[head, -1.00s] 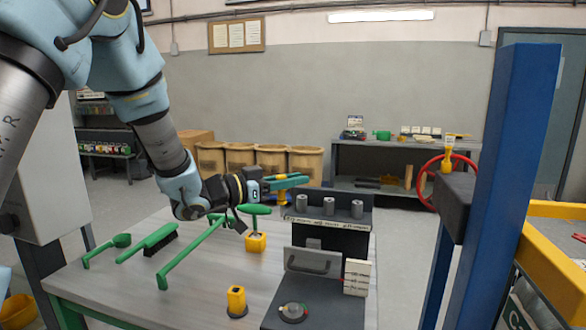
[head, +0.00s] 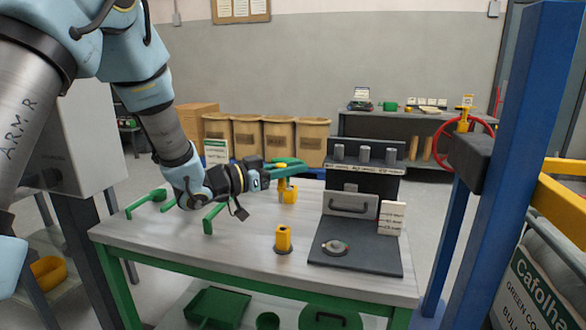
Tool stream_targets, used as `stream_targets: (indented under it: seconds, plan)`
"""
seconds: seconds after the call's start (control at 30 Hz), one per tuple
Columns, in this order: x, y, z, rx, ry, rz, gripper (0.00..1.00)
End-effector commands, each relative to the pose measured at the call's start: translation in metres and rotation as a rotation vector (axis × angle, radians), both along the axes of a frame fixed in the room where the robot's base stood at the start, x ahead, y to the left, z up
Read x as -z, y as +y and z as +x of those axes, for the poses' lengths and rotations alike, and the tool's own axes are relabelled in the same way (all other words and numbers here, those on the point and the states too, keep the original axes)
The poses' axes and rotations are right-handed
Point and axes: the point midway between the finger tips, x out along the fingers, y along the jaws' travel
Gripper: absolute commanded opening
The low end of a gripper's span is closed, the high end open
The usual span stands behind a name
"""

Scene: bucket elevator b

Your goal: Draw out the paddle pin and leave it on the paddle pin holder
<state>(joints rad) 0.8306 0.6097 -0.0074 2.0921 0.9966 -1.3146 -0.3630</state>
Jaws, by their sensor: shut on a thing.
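My gripper (head: 290,168), with green fingers, is shut on a small yellow piece (head: 283,184), which looks like the paddle pin. It hangs upright below the fingers over the table's far part. A yellow block (head: 290,196) stands just behind and below it; I cannot tell whether they touch. Another yellow block (head: 283,239) with a dark base stands nearer on the table. I cannot tell for sure which is the paddle pin holder. A yellow fitting (head: 465,110) sits at the dark block by the red wheel on the right.
A blue post (head: 505,160) rises at the right.

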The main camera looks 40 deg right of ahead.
Motion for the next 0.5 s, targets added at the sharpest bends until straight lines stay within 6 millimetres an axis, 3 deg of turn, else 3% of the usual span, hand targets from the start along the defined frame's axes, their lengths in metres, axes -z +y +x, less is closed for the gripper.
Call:
stream_targets:
  seconds: [0.5]
  plan:
    - [0.041,0.000,0.000,0.000,0.000,0.000,0.00]
